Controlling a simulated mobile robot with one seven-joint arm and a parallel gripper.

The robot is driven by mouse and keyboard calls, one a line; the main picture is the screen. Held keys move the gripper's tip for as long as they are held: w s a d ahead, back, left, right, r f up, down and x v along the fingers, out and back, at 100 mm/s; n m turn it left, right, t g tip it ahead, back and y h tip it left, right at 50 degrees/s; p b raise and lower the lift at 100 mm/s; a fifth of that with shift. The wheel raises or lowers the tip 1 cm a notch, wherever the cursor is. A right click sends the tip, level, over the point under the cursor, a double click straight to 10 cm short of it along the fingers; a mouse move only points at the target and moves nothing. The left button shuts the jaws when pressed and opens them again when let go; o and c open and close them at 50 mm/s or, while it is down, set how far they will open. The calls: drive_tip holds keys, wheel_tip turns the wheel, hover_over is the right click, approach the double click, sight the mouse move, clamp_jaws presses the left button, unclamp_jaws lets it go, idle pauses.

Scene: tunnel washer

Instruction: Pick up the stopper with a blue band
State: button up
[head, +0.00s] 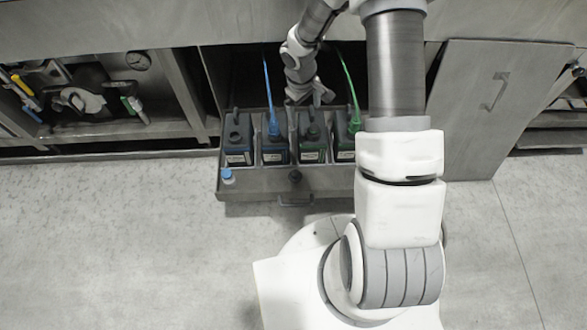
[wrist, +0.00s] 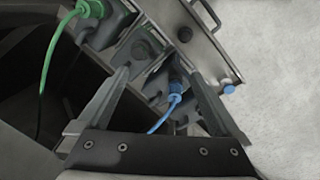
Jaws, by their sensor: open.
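A small stopper with blue on it (head: 227,174) sits on the front left ledge of the metal drawer (head: 262,184). In the wrist view its blue part shows at the right (wrist: 228,89), beyond the right finger. My gripper (wrist: 160,76) is open, with a blue-capped hose end between and beyond its fingers. In the head view my gripper (head: 312,96) is above the back of the drawer, to the right of and behind the stopper. Nothing shows held between the fingers.
Several dark jugs (head: 239,140) stand in a row in the drawer. A blue hose (head: 267,90) and a green hose (head: 348,85) rise from two of them. A dark stopper (head: 295,176) sits mid-ledge. The cabinet edge overhangs behind; the floor in front is clear.

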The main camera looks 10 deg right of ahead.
wheel_tip(320, 180, down, 16)
drive_tip(key=s+a+y+b, duration=0.1)
drive_tip(key=s+a+b, duration=0.1)
drive_tip(key=a, duration=0.1)
drive_tip(key=b, duration=0.4)
hover_over(295, 173)
drive_tip(key=shift+n+g, duration=0.4)
wheel_tip(295, 173, down, 11)
drive_tip(key=shift+d+f, duration=0.1)
drive_tip(key=shift+d, duration=0.05)
drive_tip(key=shift+f+b, duration=1.15)
drive_tip(key=shift+f, duration=1.7)
drive_tip(key=shift+c, duration=0.2)
clamp_jaws()
